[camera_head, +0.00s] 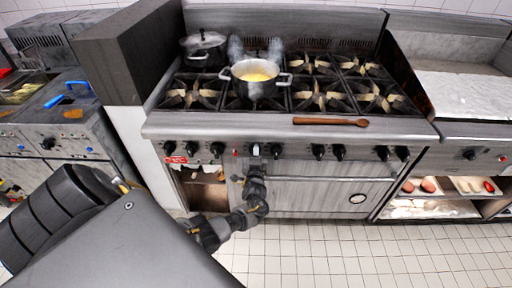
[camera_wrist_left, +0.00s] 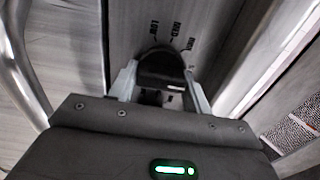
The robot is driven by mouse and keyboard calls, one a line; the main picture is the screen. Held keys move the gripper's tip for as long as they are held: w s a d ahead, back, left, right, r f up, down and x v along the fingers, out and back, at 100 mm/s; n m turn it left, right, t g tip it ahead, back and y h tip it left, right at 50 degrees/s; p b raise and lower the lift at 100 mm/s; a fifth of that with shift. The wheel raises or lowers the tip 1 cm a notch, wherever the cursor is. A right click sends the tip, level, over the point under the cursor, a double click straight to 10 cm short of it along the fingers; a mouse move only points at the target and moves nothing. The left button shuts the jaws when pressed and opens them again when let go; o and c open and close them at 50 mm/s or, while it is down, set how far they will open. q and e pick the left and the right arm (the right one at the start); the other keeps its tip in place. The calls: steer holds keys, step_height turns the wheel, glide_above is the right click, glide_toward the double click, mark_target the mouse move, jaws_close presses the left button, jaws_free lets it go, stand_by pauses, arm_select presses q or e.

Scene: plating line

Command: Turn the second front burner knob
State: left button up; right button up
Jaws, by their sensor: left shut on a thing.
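The stove's front panel (camera_head: 300,150) carries a row of black knobs. My left gripper (camera_head: 255,156) reaches up to this panel, at a knob left of the panel's middle. In the left wrist view, the black knob (camera_wrist_left: 160,66) sits between the two pale fingers of my left gripper (camera_wrist_left: 160,88), which is shut on it. Printed marks reading LOW, MED and HIGH show around the knob's far side. The knob's lower part is partly hidden between the fingers. My right gripper is in neither view.
A pot with yellow contents (camera_head: 256,78) stands on a burner above, with steam near it. A lidded dark pot (camera_head: 204,48) is at the back left. A wooden spoon (camera_head: 330,121) lies along the stove's front edge. The oven handle (camera_head: 325,179) runs below the knobs.

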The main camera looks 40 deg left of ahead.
arm_select(q)
steer(key=o, duration=0.9)
steer(key=v, duration=1)
steer(key=shift+s+d, duration=0.3)
